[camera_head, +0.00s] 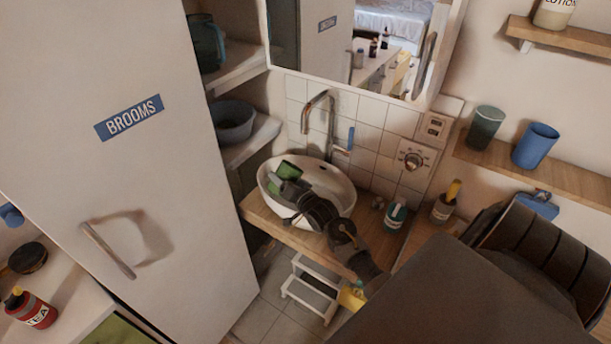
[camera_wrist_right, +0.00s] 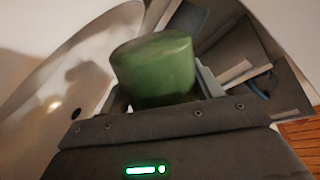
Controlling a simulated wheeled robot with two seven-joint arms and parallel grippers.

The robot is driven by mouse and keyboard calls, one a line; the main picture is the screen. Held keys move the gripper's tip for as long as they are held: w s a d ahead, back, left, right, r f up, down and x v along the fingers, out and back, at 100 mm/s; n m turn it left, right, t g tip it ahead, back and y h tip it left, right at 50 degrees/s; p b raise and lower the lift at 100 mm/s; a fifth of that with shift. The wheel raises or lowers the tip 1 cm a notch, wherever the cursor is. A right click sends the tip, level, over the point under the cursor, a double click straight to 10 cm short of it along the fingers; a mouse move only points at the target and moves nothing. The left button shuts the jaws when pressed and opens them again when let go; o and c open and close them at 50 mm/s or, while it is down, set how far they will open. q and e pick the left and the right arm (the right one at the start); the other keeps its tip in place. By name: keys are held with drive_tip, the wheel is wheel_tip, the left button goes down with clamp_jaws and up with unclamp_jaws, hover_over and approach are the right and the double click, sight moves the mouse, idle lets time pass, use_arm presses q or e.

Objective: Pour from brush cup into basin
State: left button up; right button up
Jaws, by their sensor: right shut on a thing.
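The green brush cup (camera_head: 287,170) is over the left part of the white basin (camera_head: 338,187) in the head view. It looks tilted; its opening and any contents do not show clearly. My right gripper (camera_head: 293,186) is shut on the cup, and its arm comes in from the lower right across the basin. In the right wrist view the cup (camera_wrist_right: 155,72) sits between the two fingers, with the basin's white inner wall (camera_wrist_right: 75,75) behind it. My left gripper is not in view.
A tap (camera_head: 325,115) rises behind the basin. A shelf on the right holds a dark cup (camera_head: 485,128) and a blue cup (camera_head: 535,145). A white step stool (camera_head: 312,290) stands below.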

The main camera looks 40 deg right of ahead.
drive_tip(key=shift+r, duration=0.15)
drive_tip(key=shift+f+m, duration=0.25)
drive_tip(key=shift+m, duration=0.55)
drive_tip(key=shift+r+m+y, duration=0.3)
drive_tip(key=shift+r+m, duration=0.2)
drive_tip(key=shift+m, duration=0.3)
idle(0.7)
drive_tip(key=shift+d+f+m, duration=0.15)
drive_tip(key=shift+f+m, duration=0.15)
drive_tip(key=shift+m, duration=0.5)
idle(0.7)
drive_tip(key=shift+d+f+m+y+p, duration=0.25)
drive_tip(key=shift+d+m+p, duration=0.25)
drive_tip(key=shift+d+m, duration=0.3)
idle(0.6)
drive_tip(key=shift+d+f+m+y+p, duration=0.25)
drive_tip(key=shift+m+y+p, duration=0.1)
drive_tip(key=shift+m+p, duration=0.3)
idle(0.7)
drive_tip(key=shift+r+m+p, duration=0.15)
drive_tip(key=shift+m+p, duration=0.2)
drive_tip(key=shift+p, duration=0.05)
